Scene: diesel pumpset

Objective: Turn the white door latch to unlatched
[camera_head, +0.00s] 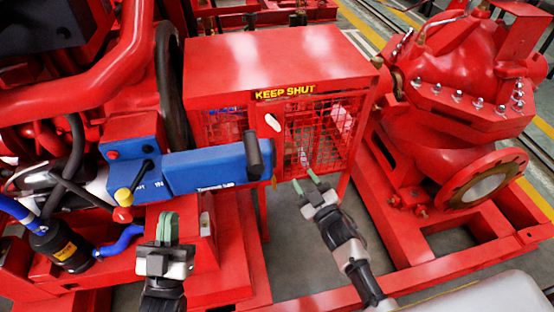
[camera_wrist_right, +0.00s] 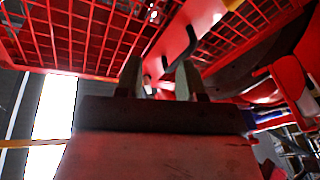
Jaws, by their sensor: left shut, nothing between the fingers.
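The white door latch (camera_head: 272,122) is a small white handle on the front of the red mesh cage (camera_head: 313,135), below the "KEEP SHUT" label (camera_head: 284,92). It is tilted, with its lower end to the right. My right gripper (camera_head: 306,183) is below and to the right of the latch, in front of the mesh door and apart from the latch. Its two fingers stand apart and empty, also in the right wrist view (camera_wrist_right: 158,78). I cannot clearly pick out the latch in that view. My left gripper (camera_head: 167,228) is shut and empty at the lower left, far from the latch.
A blue box (camera_head: 205,170) with a black grip (camera_head: 254,155) juts out left of the latch. A red pump with a round flange (camera_head: 484,182) stands at the right. Red base rails (camera_head: 395,245) run along the floor. Grey floor (camera_head: 290,235) is open below the cage.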

